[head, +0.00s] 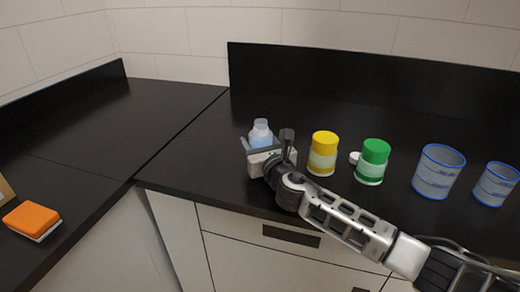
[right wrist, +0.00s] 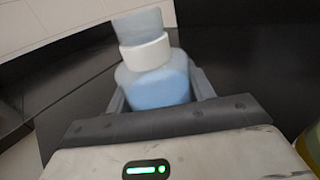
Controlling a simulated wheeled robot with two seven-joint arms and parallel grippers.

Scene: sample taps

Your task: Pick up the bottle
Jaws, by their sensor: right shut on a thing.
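The bottle (head: 261,133) is pale and translucent, with blue contents and a white neck ring. It stands upright near the front edge of the black counter, left of the yellow jar. My right gripper (head: 262,147) is shut on the bottle's body, with one finger on each side of it. In the right wrist view the bottle (right wrist: 158,85) sits between the fingers, its cap towards the top of the picture. The bottle's base is hidden by the gripper, so I cannot tell whether it touches the counter. My left gripper is not in view.
A yellow-lidded jar (head: 323,154) and a green-lidded jar (head: 372,162) stand right of the gripper, with a small white item (head: 355,157) between them. Two blue-rimmed cups (head: 438,171) (head: 495,184) stand further right. An orange sponge (head: 31,220) lies at left. The left counter is mostly clear.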

